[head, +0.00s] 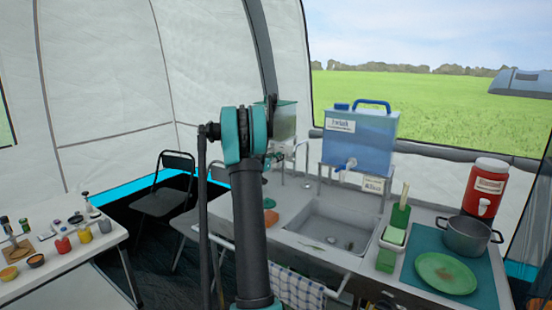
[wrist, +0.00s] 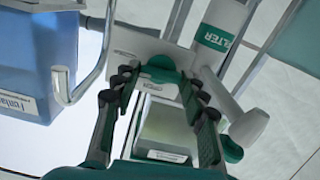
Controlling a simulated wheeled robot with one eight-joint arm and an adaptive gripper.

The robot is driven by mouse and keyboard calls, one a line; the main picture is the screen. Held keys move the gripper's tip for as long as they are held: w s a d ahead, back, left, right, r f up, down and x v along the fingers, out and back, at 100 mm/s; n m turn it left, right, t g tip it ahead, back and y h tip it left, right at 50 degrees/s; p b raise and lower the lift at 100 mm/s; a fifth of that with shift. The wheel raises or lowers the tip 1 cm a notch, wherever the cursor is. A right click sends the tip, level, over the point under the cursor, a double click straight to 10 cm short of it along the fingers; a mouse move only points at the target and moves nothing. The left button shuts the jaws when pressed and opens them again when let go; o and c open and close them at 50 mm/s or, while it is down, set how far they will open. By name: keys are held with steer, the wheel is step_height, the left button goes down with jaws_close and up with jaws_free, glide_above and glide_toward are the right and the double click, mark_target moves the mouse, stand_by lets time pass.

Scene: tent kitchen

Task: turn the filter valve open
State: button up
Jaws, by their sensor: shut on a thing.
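The filter (wrist: 220,32), a white and green cylinder lettered "FILTER", is at the upper right in the wrist view. A white rounded fitting (wrist: 248,128) and pale pipework adjoin it. My gripper (wrist: 162,84) is beside the filter, its two fingers spread around a small teal part (wrist: 160,68), which appears to be the valve handle. The gripper is shut on it; the contact is partly hidden by the fingertips. In the head view my arm hides most of the filter and the valve, so the handle's angle cannot be told there.
A blue water tank (head: 361,134) stands behind the sink (head: 330,222). A curved chrome tap (wrist: 98,62) is close left of my gripper. A greenish clear container (head: 284,120) is behind my arm. A pot (head: 467,238) and a red dispenser (head: 484,190) stand at right.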

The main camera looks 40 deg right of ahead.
steer(key=n, duration=0.8)
steer(key=shift+w+f+n, duration=0.1)
steer(key=shift+w+n, duration=0.05)
steer(key=shift+n, duration=0.25)
steer(key=n, duration=0.4)
steer(key=shift+a+n, duration=0.1)
steer(key=shift+n, duration=0.2)
steer(key=shift+f+n, duration=0.1)
steer(key=shift+n, duration=1.8)
steer(key=o, duration=1.2)
steer(key=shift+c, duration=0.2)
steer(key=v, duration=1.2)
steer(key=shift+f, duration=0.1)
